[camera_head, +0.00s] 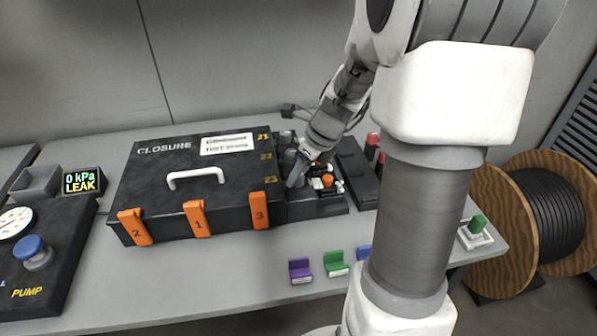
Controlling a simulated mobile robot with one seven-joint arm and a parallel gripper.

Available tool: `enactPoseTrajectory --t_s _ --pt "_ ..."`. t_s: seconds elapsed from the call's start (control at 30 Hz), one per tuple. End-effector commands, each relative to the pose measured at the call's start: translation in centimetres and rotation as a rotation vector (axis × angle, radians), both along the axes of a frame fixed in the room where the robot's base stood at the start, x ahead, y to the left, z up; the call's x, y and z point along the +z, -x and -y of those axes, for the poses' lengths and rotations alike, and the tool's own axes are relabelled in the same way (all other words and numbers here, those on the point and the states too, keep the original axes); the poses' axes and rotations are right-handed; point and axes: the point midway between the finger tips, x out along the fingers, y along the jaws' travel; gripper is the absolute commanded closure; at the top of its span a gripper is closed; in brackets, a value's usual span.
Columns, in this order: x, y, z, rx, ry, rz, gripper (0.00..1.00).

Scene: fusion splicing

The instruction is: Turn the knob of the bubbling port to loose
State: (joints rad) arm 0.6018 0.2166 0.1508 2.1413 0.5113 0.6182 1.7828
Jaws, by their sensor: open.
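The dark closure box (158,180) stands on the table with a white handle on its lid and orange latches numbered 2, 1 and 3 on its front. At its right end is a lower dark section (317,204) with small orange and white parts. An orange knob-like part (327,181) shows there; I cannot tell for sure that it is the bubbling port's knob. My gripper (303,174) is open and points down over this section, just left of the orange part. The gripper and wrist hide some of the section, and I cannot tell whether the fingers touch anything.
A display (82,181) at left reads 0 kPa LEAK. A pump panel (62,262) with a blue knob (34,251) lies at the left edge. Purple (300,269) and green (335,263) holders stand in front. A cable reel (489,232) stands at right. My arm hides part of the table.

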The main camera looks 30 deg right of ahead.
Motion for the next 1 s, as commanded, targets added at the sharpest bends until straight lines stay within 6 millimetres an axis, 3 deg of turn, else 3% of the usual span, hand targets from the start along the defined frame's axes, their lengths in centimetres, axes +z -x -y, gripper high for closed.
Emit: enactPoseTrajectory --t_s 0.17,0.47,1.0 --pt "0.02 0.01 0.0 0.0 0.0 0.0 0.49" --pt "0.05 0.02 0.01 0.0 0.0 0.0 0.99" --pt "0.21 0.0 0.1 0.106 -0.001 -0.002 1.0"
